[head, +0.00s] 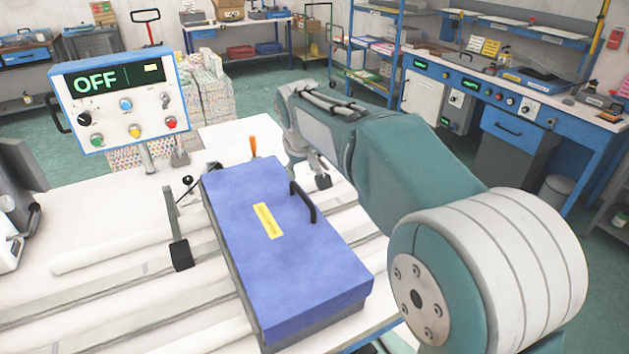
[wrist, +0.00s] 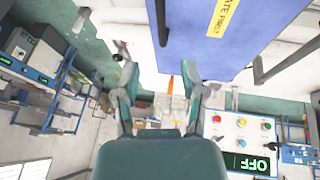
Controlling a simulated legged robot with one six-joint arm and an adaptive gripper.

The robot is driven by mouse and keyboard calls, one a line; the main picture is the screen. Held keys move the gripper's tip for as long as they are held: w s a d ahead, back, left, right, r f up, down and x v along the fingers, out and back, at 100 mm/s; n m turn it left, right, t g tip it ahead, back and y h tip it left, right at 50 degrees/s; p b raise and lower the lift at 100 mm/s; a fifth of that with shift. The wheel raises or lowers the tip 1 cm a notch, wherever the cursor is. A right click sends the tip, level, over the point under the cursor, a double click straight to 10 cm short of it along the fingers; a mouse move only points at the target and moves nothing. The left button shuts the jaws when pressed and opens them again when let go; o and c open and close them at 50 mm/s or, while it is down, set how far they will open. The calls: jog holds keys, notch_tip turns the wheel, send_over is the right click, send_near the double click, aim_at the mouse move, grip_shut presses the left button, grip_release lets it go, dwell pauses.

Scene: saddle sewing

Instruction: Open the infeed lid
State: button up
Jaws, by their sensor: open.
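The infeed lid (head: 285,275) is a flat blue panel with a yellow label (head: 267,220), lying shut on a grey box on the white machine table. Its black bar handle (head: 303,201) stands on the lid's right edge in the head view. In the wrist view, which is upside down, the lid (wrist: 260,35) fills the top and the handle (wrist: 162,22) hangs at its left edge. My gripper (wrist: 159,72) is open and empty, its fingers apart and pointing toward the handle's side. In the head view my arm hides most of the gripper, just beyond the handle.
A control panel (head: 125,104) reading OFF stands at the left, with several buttons. An orange-handled tool (head: 253,147) stands behind the lid. A black clamp-like bracket (head: 181,254) is left of the box. A blue workbench (head: 520,110) stands at the back right.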

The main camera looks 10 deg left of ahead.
aim_at(300, 192)
jog(key=x, duration=1.1)
jog(key=shift+w+a, duration=0.3)
jog(key=shift+a, duration=0.1)
grip_shut()
